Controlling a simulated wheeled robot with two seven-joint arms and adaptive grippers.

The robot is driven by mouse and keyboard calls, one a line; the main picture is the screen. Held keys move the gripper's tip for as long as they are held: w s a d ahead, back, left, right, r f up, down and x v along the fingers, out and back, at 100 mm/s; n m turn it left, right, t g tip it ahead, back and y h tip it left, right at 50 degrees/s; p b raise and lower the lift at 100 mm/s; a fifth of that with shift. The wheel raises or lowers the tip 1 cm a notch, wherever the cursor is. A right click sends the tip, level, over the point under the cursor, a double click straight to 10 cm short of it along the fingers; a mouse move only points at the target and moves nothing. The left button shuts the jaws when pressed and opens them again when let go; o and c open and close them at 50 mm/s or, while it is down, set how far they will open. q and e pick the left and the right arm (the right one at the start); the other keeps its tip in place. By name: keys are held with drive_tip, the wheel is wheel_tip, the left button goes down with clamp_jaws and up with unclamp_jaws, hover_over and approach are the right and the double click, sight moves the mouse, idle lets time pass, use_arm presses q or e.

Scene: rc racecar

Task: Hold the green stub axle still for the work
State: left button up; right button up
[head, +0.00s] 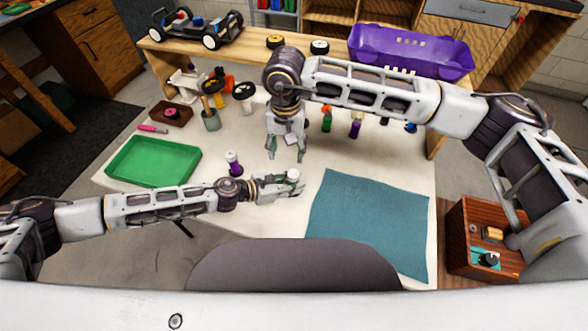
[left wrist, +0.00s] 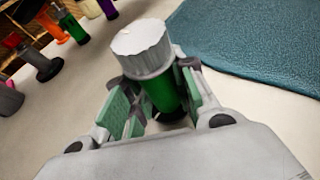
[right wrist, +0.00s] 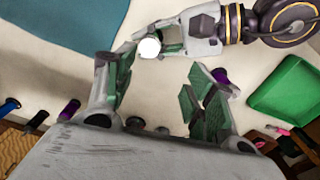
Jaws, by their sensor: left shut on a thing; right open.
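The green stub axle (left wrist: 160,92) stands upright with a ribbed white cap (left wrist: 142,50) on top. My left gripper (head: 292,185) is shut on its green body, with a finger pad on each side, low over the table left of the teal mat. The white cap shows above the fingers in the head view (head: 293,174) and the right wrist view (right wrist: 150,47). My right gripper (head: 288,152) is open and empty, pointing down, behind and above the left one. In the right wrist view its fingers (right wrist: 160,85) are apart from the cap.
A purple piece with a white top (head: 234,165) stands beside my left forearm. A green tray (head: 153,160) lies at left, the teal mat (head: 370,220) at right. Several coloured pieces stand farther back, near a purple bin (head: 410,50) and a car chassis (head: 195,28) on a raised shelf.

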sight(294, 171)
drive_tip(key=w+d+g, duration=0.2)
drive_tip(key=w+g, duration=0.2)
drive_tip(key=w, duration=0.2)
drive_tip(key=shift+w+r+n+g, duration=0.15)
drive_tip(key=shift+r+n+g, duration=0.15)
drive_tip(key=shift+g, duration=0.1)
idle(0.4)
drive_tip(key=shift+d, duration=0.1)
drive_tip(key=shift+f, duration=0.1)
idle(0.3)
drive_tip(key=shift+x, duration=5.95)
